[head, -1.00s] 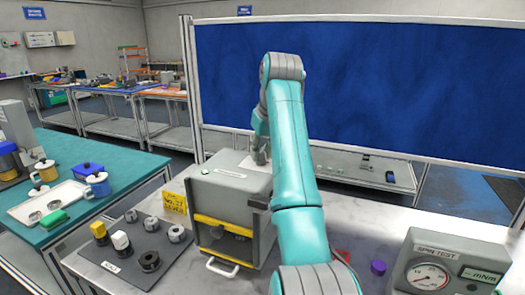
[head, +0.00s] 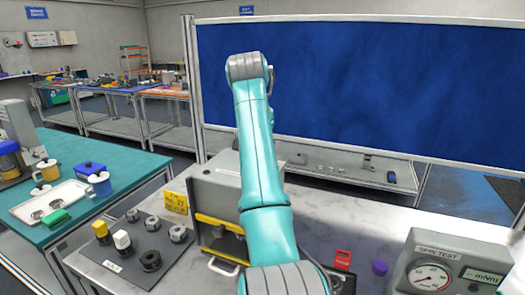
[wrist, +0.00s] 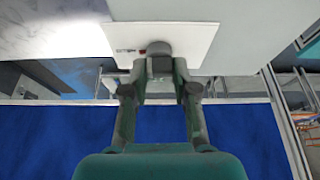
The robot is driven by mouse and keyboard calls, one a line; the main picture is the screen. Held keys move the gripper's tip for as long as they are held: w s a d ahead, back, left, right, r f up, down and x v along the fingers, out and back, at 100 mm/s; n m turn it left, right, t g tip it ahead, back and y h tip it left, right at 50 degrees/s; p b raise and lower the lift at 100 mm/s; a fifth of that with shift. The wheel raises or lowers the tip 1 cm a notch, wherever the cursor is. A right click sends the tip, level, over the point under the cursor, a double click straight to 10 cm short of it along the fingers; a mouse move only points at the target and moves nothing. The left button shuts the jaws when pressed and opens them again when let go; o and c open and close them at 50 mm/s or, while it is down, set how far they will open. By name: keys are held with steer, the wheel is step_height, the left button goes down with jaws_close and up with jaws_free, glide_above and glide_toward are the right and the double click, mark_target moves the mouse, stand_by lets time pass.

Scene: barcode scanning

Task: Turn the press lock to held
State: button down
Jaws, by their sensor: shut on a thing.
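In the wrist view a grey press lock knob (wrist: 157,48) sits on a white plate (wrist: 195,38). A small dark label and a red mark lie to the left of the knob. My gripper (wrist: 160,72) has its two fingers closed on the knob, which is partly hidden between the fingertips. In the head view a grey box-shaped press (head: 213,186) with a yellow front bar stands on the bench, partly behind my teal arm. The knob and gripper are hidden there by the arm. I cannot read the label.
A dark mat (head: 125,258) with several small parts lies left of the press, beside a yellow sign (head: 175,202). To the right are a red item (head: 342,258), a purple cap (head: 380,268) and a spin test gauge (head: 440,265). A blue panel (head: 350,85) stands behind.

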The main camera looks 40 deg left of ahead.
steer(key=shift+m, duration=0.3)
stand_by(0.4)
steer(key=c, duration=0.9)
jaws_free()
step_height(320, 180, up, 10)
